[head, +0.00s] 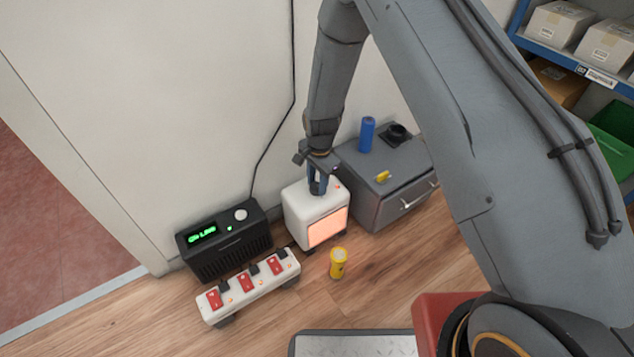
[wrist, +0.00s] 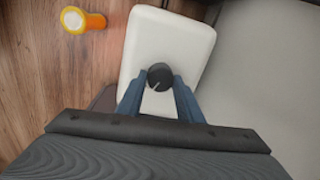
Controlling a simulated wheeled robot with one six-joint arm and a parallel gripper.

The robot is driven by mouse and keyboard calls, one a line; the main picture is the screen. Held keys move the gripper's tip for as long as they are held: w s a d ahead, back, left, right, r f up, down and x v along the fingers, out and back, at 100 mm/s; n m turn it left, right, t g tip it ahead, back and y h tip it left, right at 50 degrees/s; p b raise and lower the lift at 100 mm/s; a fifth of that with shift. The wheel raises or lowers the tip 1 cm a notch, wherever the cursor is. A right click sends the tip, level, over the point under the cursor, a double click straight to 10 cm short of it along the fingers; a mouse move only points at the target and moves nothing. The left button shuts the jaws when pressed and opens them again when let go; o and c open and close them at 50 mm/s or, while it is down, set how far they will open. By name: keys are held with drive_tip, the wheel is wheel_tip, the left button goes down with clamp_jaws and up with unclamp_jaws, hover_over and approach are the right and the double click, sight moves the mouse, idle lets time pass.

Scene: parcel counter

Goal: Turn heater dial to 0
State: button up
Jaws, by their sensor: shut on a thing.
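The heater (head: 316,216) is a small white box with a glowing orange front panel, standing on the wood floor. Its dial (wrist: 160,76) is a dark round knob with a pale pointer line on the white top, seen in the wrist view. My gripper (head: 317,187) reaches straight down onto the heater's top. In the wrist view its blue fingers (wrist: 159,92) are on either side of the dial and shut on it. The head view hides the dial behind the fingers. A small red light (head: 338,187) shows on the heater's top. I cannot read any dial numbers.
A black box with a green display (head: 202,234) and a power strip with red switches (head: 248,284) stand left. A grey drawer cabinet (head: 372,207) stands close right, bearing a blue cylinder (head: 367,134).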

sight(316, 184)
drive_tip(key=n+p, duration=0.2)
drive_tip(key=n, duration=0.3)
drive_tip(key=shift+w+n, duration=0.1)
drive_tip(key=shift+n, duration=0.2)
drive_tip(key=n+p, duration=0.1)
drive_tip(key=n, duration=0.4)
drive_tip(key=shift+a+n, duration=0.1)
drive_tip(key=shift+n, duration=0.2)
drive_tip(key=n, duration=0.5)
drive_tip(key=shift+w+a+g+p, duration=0.1)
drive_tip(key=shift+g+p, duration=0.3)
drive_tip(key=n, duration=0.6)
drive_tip(key=shift+n, duration=0.3)
drive_tip(key=o, duration=1.1)
drive_tip(key=shift+a, duration=0.1)
drive_tip(key=shift+c, duration=0.2)
drive_tip(key=shift+w+r+p, duration=0.15)
drive_tip(key=shift+r+p, duration=0.85)
drive_tip(key=shift+r, duration=2.9)
